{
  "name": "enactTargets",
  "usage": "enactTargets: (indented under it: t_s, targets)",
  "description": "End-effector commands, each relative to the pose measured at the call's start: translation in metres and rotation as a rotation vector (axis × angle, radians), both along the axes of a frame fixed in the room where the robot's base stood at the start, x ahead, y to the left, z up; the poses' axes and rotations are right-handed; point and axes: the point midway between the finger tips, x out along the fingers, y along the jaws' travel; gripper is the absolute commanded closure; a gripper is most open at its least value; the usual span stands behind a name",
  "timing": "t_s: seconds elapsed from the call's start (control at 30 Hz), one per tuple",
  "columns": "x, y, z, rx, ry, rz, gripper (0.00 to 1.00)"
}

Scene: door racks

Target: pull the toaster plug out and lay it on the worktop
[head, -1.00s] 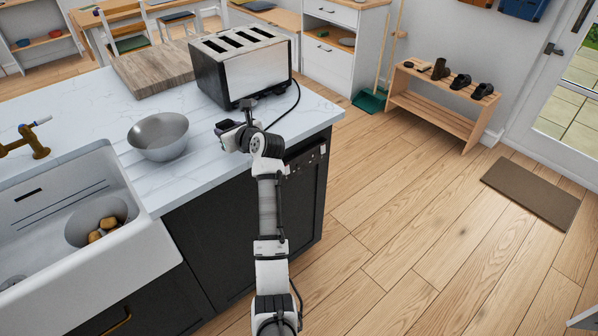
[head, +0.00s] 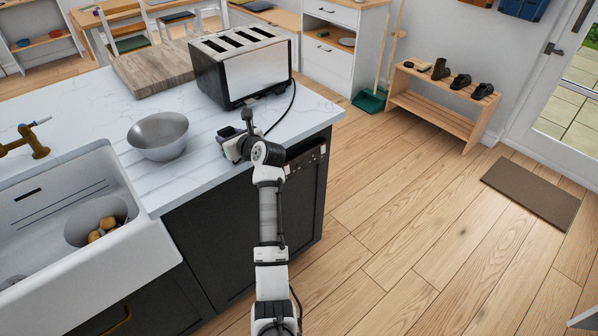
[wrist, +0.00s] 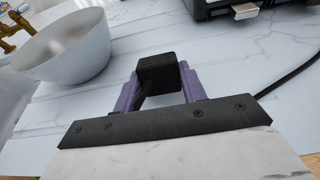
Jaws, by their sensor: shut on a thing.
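The toaster (head: 245,65) is a steel and black four-slot unit near the back right of the marble worktop (head: 100,113). The black toaster plug (wrist: 160,71) sits between the purple fingers of my gripper (wrist: 158,82), which is shut on it. In the head view my gripper (head: 229,133) is over the worktop near its front edge, between the bowl and the toaster. The plug is not clear there. The black cable (head: 290,106) loops from the toaster's right side toward my gripper. I cannot tell whether the plug touches the worktop.
A metal bowl (head: 158,137) stands left of my gripper. A wooden board (head: 152,68) lies left of the toaster. A white sink (head: 75,220) is at the left. A dark strip (head: 306,155) is on the cabinet under the worktop edge. Bare worktop surrounds the gripper.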

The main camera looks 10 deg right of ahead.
Motion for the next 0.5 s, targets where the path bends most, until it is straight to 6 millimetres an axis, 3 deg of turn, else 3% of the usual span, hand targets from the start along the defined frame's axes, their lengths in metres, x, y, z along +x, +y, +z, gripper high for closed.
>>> enactTargets:
  t_s: [0.47, 0.5]
  targets:
    - [0.0000, 0.0000, -0.0083, 0.000, 0.000, 0.000, 0.95]
    - [0.0000, 0.0000, -0.0083, 0.000, 0.000, 0.000, 0.54]
